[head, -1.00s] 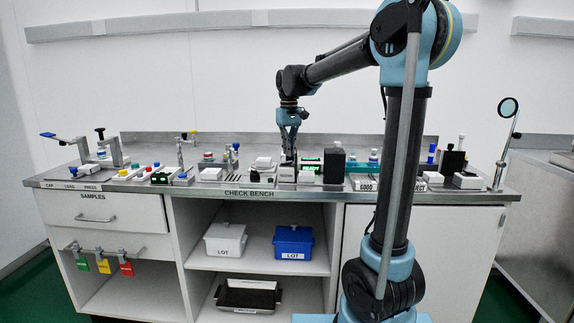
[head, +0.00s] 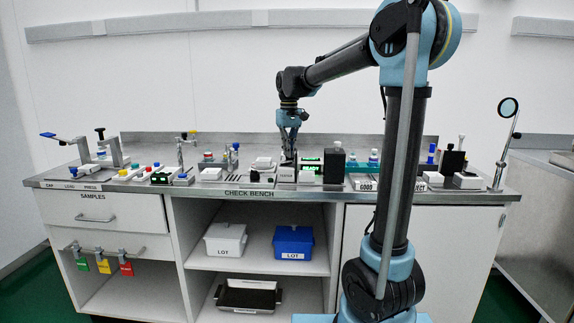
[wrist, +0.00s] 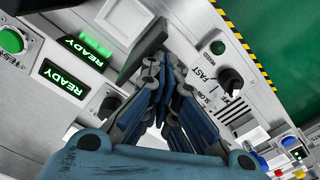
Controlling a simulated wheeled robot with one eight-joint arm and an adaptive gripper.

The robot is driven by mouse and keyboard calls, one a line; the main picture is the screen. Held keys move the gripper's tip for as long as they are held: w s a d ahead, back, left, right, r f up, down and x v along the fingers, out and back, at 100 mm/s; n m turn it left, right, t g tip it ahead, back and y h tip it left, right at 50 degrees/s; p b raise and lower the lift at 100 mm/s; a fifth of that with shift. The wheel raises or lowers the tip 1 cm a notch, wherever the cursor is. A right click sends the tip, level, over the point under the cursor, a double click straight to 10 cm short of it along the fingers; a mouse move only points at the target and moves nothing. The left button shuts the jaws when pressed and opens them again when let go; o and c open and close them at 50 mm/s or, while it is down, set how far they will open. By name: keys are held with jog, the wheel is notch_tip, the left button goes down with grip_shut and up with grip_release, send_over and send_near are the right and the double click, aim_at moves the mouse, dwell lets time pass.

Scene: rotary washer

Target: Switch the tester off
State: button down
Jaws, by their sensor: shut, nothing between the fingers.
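The tester (head: 287,176) is a small pale box at the front of the check bench, with a label that is hard to read. My gripper (head: 290,156) points down just behind and above it. In the wrist view my gripper (wrist: 164,62) has its fingertips together with nothing between them. The fingers cover part of the panel, so the tester's switch and any contact cannot be made out.
A black dial marked FAST and SLOW (wrist: 229,79) sits right of the fingers in the wrist view. A round green button (wrist: 11,41) is at far left. A tall black block (head: 333,165) stands right of the displays. Small fixtures crowd the bench on both sides.

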jog(key=shift+f, duration=1.15)
dwell(0.8)
jog(key=shift+r, duration=3.5)
jog(key=s+d+f+m+t, duration=0.1)
jog(key=s+d+f+m, duration=0.1)
jog(key=s+d+f, duration=0.85)
jog(key=s+d+f+m+t, duration=0.15)
jog(key=s+d+f, duration=0.5)
jog(key=s, duration=0.65)
jog(key=s+d+f+m, duration=0.2)
jog(key=s+d+f, duration=0.2)
jog(key=s+f, duration=0.4)
jog(key=shift+s+d+f, duration=0.15)
jog(key=shift+d+f, duration=0.2)
jog(key=shift+f, duration=0.5)
